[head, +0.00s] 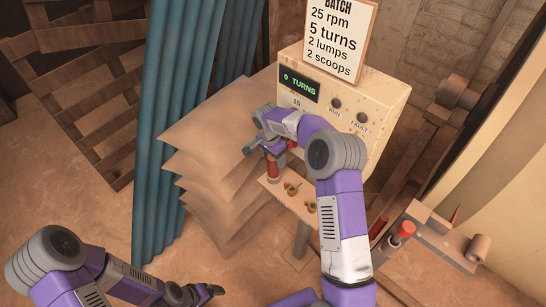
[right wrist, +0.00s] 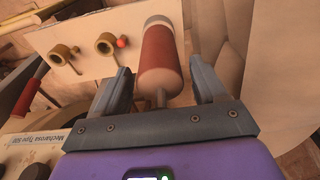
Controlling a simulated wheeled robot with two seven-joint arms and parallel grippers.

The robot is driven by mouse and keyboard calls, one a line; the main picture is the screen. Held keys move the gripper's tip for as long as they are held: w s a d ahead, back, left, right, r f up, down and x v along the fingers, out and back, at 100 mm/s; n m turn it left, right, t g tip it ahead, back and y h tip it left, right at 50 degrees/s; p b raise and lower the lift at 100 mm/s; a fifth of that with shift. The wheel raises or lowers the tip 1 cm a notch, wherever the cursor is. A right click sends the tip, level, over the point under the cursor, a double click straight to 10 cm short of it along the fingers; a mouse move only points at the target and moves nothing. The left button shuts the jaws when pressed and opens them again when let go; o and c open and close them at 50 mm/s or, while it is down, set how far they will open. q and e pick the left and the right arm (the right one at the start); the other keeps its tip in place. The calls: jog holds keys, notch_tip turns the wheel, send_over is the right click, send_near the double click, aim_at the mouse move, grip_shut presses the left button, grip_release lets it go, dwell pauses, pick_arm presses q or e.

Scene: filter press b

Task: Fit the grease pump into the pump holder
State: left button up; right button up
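A red cylinder with grey ends, which looks like the grease pump (head: 272,168), stands at the near left end of a small pale shelf (head: 270,184). In the right wrist view the pump (right wrist: 161,58) lies between the two fingers of my right gripper (right wrist: 162,88), with a gap on each side. My right gripper (head: 262,146) is open around it. I cannot tell for sure which part is the pump holder; a red-topped cylinder in a grey fitting (head: 403,230) stands at the right. My left gripper (head: 207,292) is low at the left, away from the shelf; its opening is unclear.
Brass cups (head: 292,188) sit on the shelf beside the pump, with a small red ball (right wrist: 122,42) at one. Stacked tan sacks (head: 215,150) rise close on the left. A control box (head: 375,105) stands behind. Bare floor lies in front.

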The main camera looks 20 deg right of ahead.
jog(key=shift+o, duration=0.2)
jog(key=shift+r, duration=0.1)
jog(key=shift+r, duration=0.25)
jog(key=r, duration=0.4)
jog(key=a+r, duration=0.1)
jog(key=r, duration=0.6)
jog(key=shift+s+a+r, duration=0.15)
jog(key=shift+s+r, duration=0.15)
jog(key=s+a+f+n+y, duration=0.25)
jog(key=s+a+f, duration=0.25)
jog(key=f, duration=0.6)
jog(key=s+a+f+n+y, duration=0.1)
jog(key=s+a+f+n, duration=0.35)
jog(key=f, duration=0.65)
jog(key=s+a+f+n+y, duration=0.1)
jog(key=s+f, duration=0.3)
jog(key=s, duration=0.6)
jog(key=s+a+f+n+y, duration=0.1)
jog(key=s+a+f, duration=0.3)
jog(key=s, duration=0.7)
jog(key=shift+s+a+n, duration=0.25)
jog(key=shift+a+n, duration=0.05)
jog(key=shift+n, duration=0.6)
jog(key=shift+f, duration=0.15)
